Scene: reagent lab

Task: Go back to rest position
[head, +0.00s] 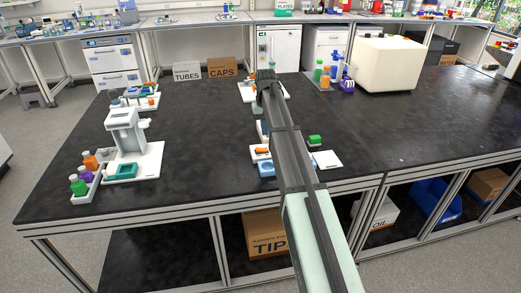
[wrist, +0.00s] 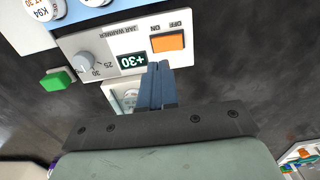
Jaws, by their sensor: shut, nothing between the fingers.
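My gripper (wrist: 155,85) is shut and empty in the wrist view, its blue-grey fingers together. A grey knob (wrist: 86,60) is at the panel's left. In the head view my arm reaches forward over the black bench (head: 210,130), and its links hide most of the gripper and part of the warmer.
A green block (wrist: 57,80) lies beside the warmer; it also shows in the head view (head: 314,140), near a white plate (head: 327,160). A white instrument (head: 122,130) and a bottle rack (head: 92,187) stand left. A cream box (head: 385,64) stands back right. The bench's right side is mostly clear.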

